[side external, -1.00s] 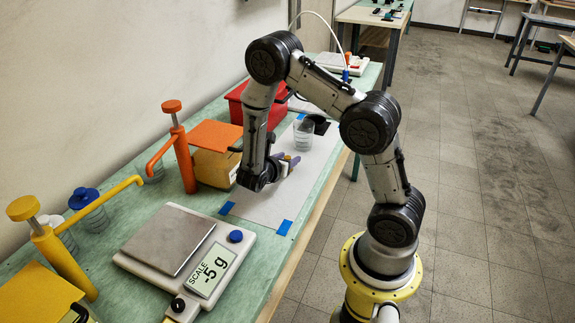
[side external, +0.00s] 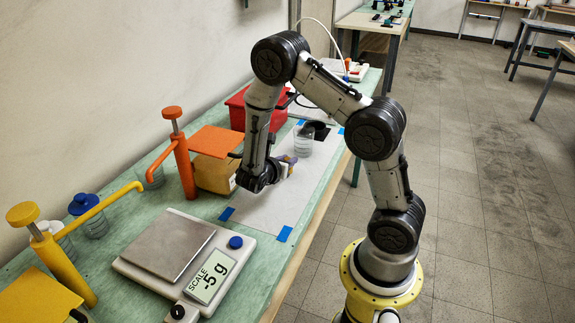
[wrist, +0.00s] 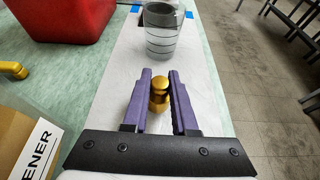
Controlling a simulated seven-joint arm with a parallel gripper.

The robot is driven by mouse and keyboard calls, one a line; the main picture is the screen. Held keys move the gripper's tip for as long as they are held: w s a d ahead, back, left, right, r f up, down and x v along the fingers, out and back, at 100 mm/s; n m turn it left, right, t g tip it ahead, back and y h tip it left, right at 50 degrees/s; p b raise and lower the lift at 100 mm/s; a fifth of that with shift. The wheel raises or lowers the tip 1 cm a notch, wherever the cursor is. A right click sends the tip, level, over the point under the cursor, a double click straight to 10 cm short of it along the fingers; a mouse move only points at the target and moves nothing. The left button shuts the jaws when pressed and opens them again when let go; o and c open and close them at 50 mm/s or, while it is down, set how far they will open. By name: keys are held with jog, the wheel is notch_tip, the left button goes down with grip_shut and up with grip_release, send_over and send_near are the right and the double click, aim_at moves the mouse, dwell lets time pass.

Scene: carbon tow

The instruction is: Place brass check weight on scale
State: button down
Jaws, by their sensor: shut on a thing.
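The brass check weight (wrist: 159,92) is a small gold knobbed piece between the purple fingers of my gripper (wrist: 159,88) in the wrist view. The fingers are shut on it. In the side external view my gripper (side external: 287,162) is over the white sheet, and the weight is mostly hidden there. The scale (side external: 170,245) stands at the front left of the bench, with a bare metal plate and a display reading -5 g. My gripper is behind and to the right of the scale, apart from it.
A clear beaker (side external: 303,140) stands on the white sheet (side external: 262,212) beyond my gripper. A cardboard box (side external: 213,172) and an orange pump (side external: 183,155) are to the left. A red bin (side external: 238,108) is behind. A yellow pump (side external: 62,262) stands left of the scale.

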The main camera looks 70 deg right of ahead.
jog(key=s+a+r, duration=0.9)
jog(key=s+r, duration=0.2)
jog(key=r, duration=0.1)
jog(key=w+a+r+n+t+y, duration=0.1)
jog(key=w+a+n+t, duration=0.15)
jog(key=w+a, duration=0.3)
jog(key=w+a+r+n+t, duration=0.2)
jog(key=w+a+t, duration=0.15)
jog(key=a, duration=0.25)
jog(key=w+a+n+t+y, duration=0.2)
jog(key=a+n+t+y, duration=0.15)
jog(key=a, duration=0.85)
jog(key=shift+n+h, duration=0.25)
jog(key=shift+n, duration=0.25)
jog(key=w+a+f, duration=0.1)
jog(key=w+f, duration=0.1)
jog(key=w, duration=0.2)
jog(key=w+a+f, duration=0.2)
jog(key=w+f, duration=0.1)
jog(key=w, duration=0.1)
jog(key=w+a+f, duration=0.1)
jog(key=w+f, duration=0.2)
jog(key=w, duration=0.1)
jog(key=shift+a, duration=0.15)
jog(key=shift+w+a+f, duration=0.1)
jog(key=shift+w+f, duration=0.4)
jog(key=shift+f, duration=1.55)
